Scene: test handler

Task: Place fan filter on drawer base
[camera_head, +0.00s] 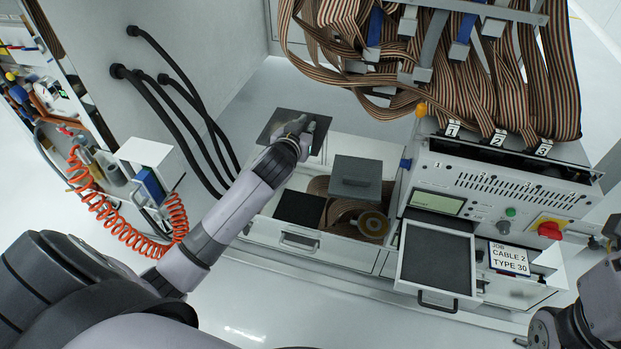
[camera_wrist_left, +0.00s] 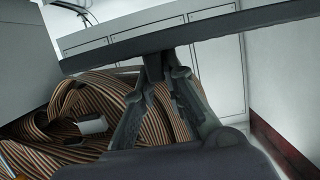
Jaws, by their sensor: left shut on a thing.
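My left gripper (camera_head: 296,128) is shut on a thin dark square panel, which I take to be the fan filter (camera_head: 276,126). It holds the panel in the air above the back of the left bench. In the left wrist view the gripper (camera_wrist_left: 160,80) grips a small block under the panel (camera_wrist_left: 215,30), which spans the view as a dark slab. A small pulled-out drawer with a dark grey base (camera_head: 437,262) is under the tester, right of and apart from the panel. Part of my right arm shows at the lower right; its gripper is not in view.
A wide open drawer (camera_head: 345,252) holds a black pad (camera_head: 300,208), a grey box (camera_head: 356,178) and a brown coil (camera_head: 372,224). Striped ribbon cables (camera_head: 520,70) hang above the tester (camera_head: 500,190). Black hoses (camera_head: 175,110) run along the left cabinet.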

